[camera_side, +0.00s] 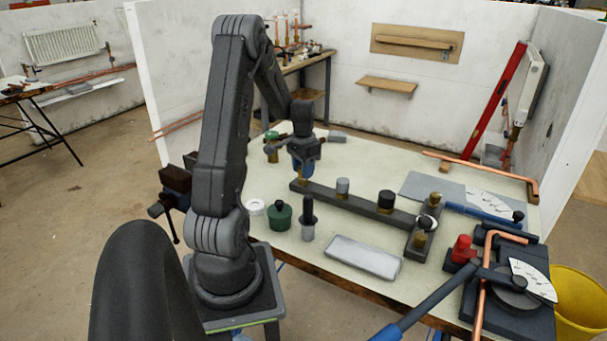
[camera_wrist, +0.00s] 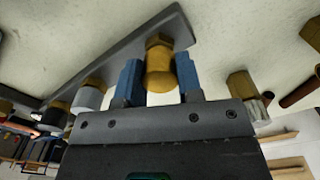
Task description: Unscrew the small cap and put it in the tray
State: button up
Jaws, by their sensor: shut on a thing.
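My gripper (camera_side: 303,176) points down over the left end of a dark bar (camera_side: 362,211) in the side view. In the wrist view its two blue fingers (camera_wrist: 160,82) are shut on a brass cap (camera_wrist: 160,76), one on each side. The cap sits at a brass hex fitting on the bar (camera_wrist: 122,55); whether it is loose from it I cannot tell. The fingers mostly hide it in the side view. A grey cap (camera_side: 342,186) and a black cap (camera_side: 386,198) stand further along the bar. A shallow grey tray (camera_side: 363,257) lies in front and looks empty.
A dark green pot (camera_side: 280,215), a white ring (camera_side: 256,207) and a black-handled tool (camera_side: 309,214) stand left of the tray. A pipe bender with a blue handle (camera_side: 430,303) and a copper pipe (camera_side: 484,278) fill the right.

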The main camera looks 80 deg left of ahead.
jog(key=n, duration=0.5)
jog(key=shift+n, duration=0.3)
jog(key=n, duration=0.5)
jog(key=shift+n, duration=0.3)
jog(key=shift+r, duration=2.55)
